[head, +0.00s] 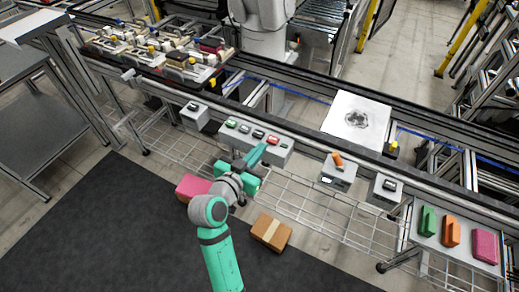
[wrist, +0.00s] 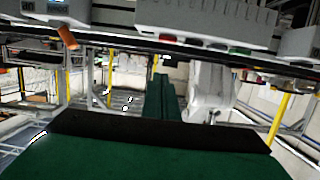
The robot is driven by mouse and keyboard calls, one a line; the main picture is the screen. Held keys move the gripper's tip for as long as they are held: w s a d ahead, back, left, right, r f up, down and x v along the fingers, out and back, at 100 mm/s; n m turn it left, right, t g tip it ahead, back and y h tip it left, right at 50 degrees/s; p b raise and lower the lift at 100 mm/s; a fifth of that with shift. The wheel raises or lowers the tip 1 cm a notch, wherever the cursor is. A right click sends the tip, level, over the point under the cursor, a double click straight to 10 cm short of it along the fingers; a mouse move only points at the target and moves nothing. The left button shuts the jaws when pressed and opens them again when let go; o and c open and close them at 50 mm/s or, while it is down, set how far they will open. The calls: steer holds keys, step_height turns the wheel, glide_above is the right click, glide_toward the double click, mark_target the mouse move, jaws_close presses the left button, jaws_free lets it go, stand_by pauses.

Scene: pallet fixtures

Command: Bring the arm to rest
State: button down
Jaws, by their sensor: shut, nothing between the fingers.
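My arm, in teal and grey, reaches up from the bottom of the head view. My gripper (head: 260,153) is in front of the grey button panel (head: 228,126), its fingers pointing up and right. In the wrist view the dark green fingers (wrist: 160,84) are together with nothing between them. From these pictures I cannot tell whether the fingertips touch the panel.
A conveyor frame with a white plate (head: 357,118) runs behind. An orange piece (head: 338,159) sits on a grey box. A wire mesh shelf lies below. A cardboard box (head: 270,232) and pink block (head: 191,187) are near my arm. Coloured blocks (head: 451,231) stand at right.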

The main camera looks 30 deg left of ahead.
stand_by(0.4)
steer(key=s+d+f+n+g+y, duration=0.1)
steer(key=s+d+f+n+y, duration=0.15)
steer(key=s+d+f, duration=1.15)
steer(key=s+d+r, duration=0.1)
steer(key=s+d, duration=0.2)
steer(key=s, duration=0.3)
steer(key=s+d+r+m+h, duration=0.1)
steer(key=s+d, duration=0.2)
steer(key=s, duration=0.3)
steer(key=s+d+r+m+t+h, duration=0.1)
steer(key=s+d, duration=0.2)
steer(key=s, duration=0.3)
steer(key=shift+s+d+r, duration=0.15)
steer(key=shift+s+r, duration=0.1)
steer(key=shift+r, duration=0.05)
stand_by(0.8)
